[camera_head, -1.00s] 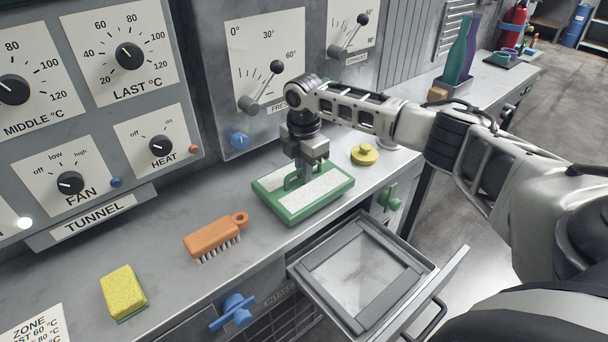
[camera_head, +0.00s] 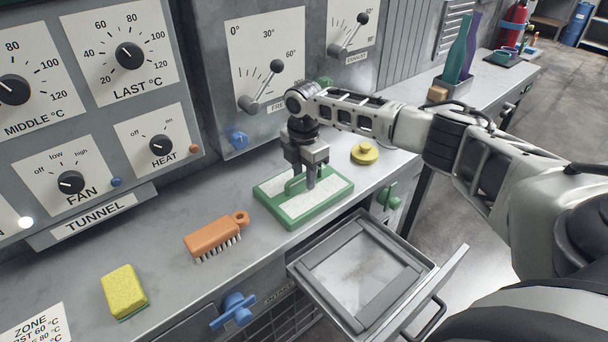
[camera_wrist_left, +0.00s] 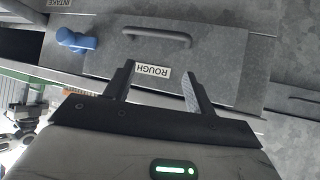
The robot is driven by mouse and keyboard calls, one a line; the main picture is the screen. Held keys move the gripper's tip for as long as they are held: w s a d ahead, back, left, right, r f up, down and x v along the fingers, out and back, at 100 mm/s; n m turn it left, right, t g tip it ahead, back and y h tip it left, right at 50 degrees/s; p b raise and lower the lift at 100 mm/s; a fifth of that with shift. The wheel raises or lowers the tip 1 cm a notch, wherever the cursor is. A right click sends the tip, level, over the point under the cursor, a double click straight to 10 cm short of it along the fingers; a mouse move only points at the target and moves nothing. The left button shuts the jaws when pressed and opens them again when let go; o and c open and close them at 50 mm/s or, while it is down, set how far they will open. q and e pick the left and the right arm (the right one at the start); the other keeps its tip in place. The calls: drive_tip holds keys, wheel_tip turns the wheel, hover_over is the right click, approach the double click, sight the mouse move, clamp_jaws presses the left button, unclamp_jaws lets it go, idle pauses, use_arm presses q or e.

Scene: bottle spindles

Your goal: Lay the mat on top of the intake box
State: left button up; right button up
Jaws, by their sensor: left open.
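A green-framed slab with white top panels and a green handle, which I take for the mat (camera_head: 325,196), lies flat on the counter in the head view. My right gripper (camera_head: 303,177) is above it, its fingers apart at the handle, partly hiding it. My left gripper (camera_wrist_left: 156,80) is open and empty in the left wrist view, before a drawer marked "ROUGH" (camera_wrist_left: 225,65).
An orange brush (camera_head: 212,236) and a yellow sponge (camera_head: 124,288) lie left of the mat. A yellow knobbed disc (camera_head: 364,153) is behind it. A blue valve handle (camera_head: 234,309) and green knob (camera_head: 389,197) stick out from the counter front. Bottles (camera_head: 456,60) stand farther back.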

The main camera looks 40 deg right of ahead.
sight(304, 173)
wheel_tip(304, 173, up, 12)
idle(0.4)
drive_tip(key=shift+f, duration=0.15)
